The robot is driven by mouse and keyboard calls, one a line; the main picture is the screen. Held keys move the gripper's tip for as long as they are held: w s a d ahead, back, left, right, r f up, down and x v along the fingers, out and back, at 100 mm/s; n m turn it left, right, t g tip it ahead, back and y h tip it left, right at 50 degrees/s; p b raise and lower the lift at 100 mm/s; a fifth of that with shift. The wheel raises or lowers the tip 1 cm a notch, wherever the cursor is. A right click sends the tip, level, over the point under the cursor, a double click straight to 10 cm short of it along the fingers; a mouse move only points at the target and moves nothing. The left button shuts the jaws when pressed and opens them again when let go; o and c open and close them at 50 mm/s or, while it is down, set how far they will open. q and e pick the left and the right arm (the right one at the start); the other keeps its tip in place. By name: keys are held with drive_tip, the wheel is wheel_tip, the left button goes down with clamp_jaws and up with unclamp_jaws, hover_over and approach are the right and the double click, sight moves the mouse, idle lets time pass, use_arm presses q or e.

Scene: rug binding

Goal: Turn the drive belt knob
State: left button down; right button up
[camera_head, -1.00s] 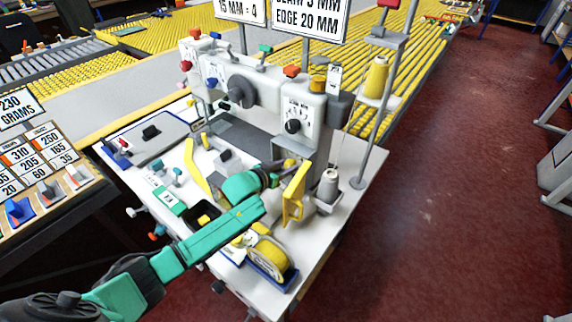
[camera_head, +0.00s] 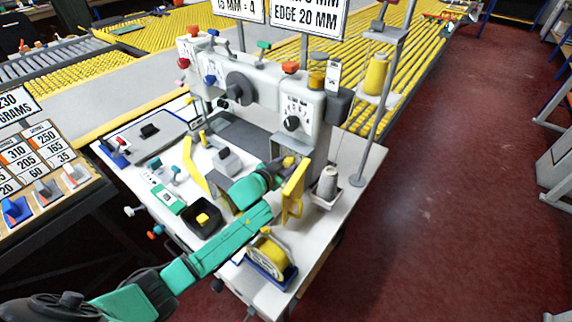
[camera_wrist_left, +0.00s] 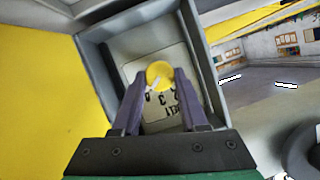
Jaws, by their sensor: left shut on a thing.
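The drive belt knob is a round yellow knob (camera_wrist_left: 159,73) with a pale pointer line, seen in the left wrist view. It sits on a whitish dial plate (camera_wrist_left: 180,107) with dark figures, inside a grey open-fronted housing (camera_wrist_left: 92,58). My left gripper (camera_wrist_left: 160,84) is shut on the knob, one dark finger on each side. In the head view my left gripper (camera_head: 281,171) reaches into the housing below the machine's head, beside an open yellow cover (camera_head: 295,188). The knob itself is hidden in that view. My right gripper is not in view.
The white sewing machine (camera_head: 290,103) stands on a white table (camera_head: 338,190). A yellow tape roll (camera_head: 268,252) and a black bin (camera_head: 202,218) lie near my left arm.

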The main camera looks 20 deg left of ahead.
use_arm(q)
drive_tip(key=shift+c, duration=2.2)
unclamp_jaws()
drive_tip(key=v, duration=1.4)
drive_tip(key=shift+s, duration=0.3)
drive_tip(key=shift+a, duration=0.1)
